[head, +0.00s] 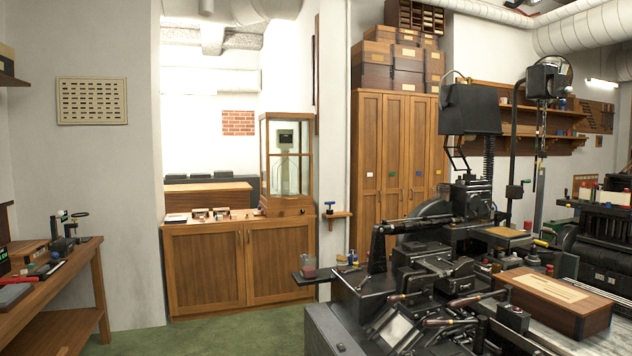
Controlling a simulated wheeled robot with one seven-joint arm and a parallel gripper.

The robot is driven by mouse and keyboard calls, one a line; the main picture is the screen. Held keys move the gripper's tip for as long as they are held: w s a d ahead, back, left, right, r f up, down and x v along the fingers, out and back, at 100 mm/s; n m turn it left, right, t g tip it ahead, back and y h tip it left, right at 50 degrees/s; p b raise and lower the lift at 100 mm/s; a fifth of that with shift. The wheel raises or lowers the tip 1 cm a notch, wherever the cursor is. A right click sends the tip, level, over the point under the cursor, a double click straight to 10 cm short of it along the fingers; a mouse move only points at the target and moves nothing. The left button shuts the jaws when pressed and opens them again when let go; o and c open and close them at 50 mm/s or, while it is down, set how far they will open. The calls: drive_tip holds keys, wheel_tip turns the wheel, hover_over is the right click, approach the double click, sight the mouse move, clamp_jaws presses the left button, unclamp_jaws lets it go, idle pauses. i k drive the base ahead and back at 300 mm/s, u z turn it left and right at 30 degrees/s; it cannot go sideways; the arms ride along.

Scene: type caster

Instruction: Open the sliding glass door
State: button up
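A glass display case with a wooden frame (263,165) stands on the right part of a wooden cabinet's top. Its glass panes look closed, but I cannot tell which pane slides. I see no other sliding glass door. My gripper is not in view.
The low wooden cabinet (205,268) has two closed doors, with small items along its top. A large black casting machine (420,270) fills the right foreground. A workbench (60,285) stands at left. Green floor (230,332) is clear before the cabinet.

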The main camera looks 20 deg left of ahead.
sight(307, 196)
drive_tip(key=k, duration=0.65)
drive_tip(key=u, duration=0.4)
drive_tip(key=i, duration=1.3)
drive_tip(key=u, duration=0.85)
drive_tip(key=i, duration=1.5)
drive_tip(key=u, duration=0.4)
drive_tip(key=i, duration=3.1)
drive_tip(key=z, duration=0.55)
drive_tip(key=i, duration=1.55)
drive_tip(key=z, duration=1)
drive_tip(key=i, duration=1.4)
drive_tip(key=z, duration=0.5)
